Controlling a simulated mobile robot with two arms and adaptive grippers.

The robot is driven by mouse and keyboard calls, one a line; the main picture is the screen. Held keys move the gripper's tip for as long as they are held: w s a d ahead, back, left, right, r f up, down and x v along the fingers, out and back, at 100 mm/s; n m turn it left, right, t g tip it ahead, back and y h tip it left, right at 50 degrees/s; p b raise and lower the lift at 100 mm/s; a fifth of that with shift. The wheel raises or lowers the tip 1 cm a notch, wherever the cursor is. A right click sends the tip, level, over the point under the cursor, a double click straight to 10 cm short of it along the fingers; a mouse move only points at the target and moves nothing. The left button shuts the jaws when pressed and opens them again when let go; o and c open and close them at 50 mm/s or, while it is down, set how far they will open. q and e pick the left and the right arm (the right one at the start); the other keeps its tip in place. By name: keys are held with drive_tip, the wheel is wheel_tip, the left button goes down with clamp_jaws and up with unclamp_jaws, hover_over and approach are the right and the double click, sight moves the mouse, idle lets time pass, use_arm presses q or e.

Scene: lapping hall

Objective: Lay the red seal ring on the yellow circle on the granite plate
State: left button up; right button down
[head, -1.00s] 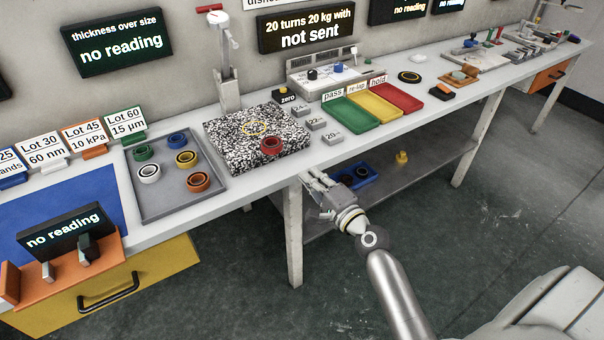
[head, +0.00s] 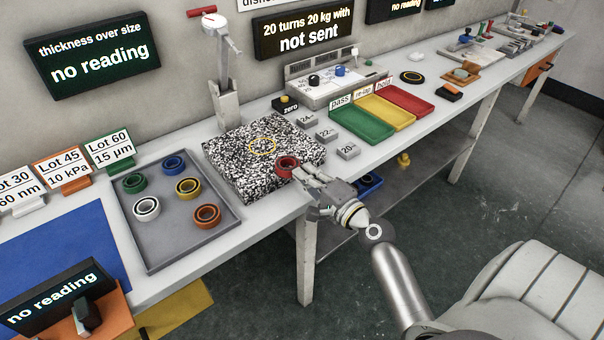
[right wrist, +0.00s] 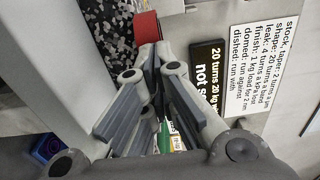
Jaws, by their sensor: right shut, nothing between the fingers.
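The red seal ring (head: 287,166) lies on the speckled granite plate (head: 232,165), near its front right edge. It is apart from the yellow circle (head: 262,147), which is farther back on the plate and looks empty. My right gripper (head: 301,173) is shut and empty, with its fingertips right at the ring's right side. In the right wrist view the red ring (right wrist: 147,27) shows just beyond the fingertips (right wrist: 153,55); I cannot tell whether they touch it. My left gripper is not in view.
A grey tray (head: 171,222) with several coloured rings stands left of the plate. Small weight blocks (head: 327,135) and a stand (head: 226,100) are close behind and right of it. Green (head: 361,124), yellow and red trays lie farther right.

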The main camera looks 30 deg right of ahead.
drive_tip(key=shift+s, duration=0.1)
drive_tip(key=shift+r, duration=0.1)
drive_tip(key=shift+w, duration=1.6)
drive_tip(key=shift+s+a, duration=0.1)
drive_tip(key=shift+a, duration=0.05)
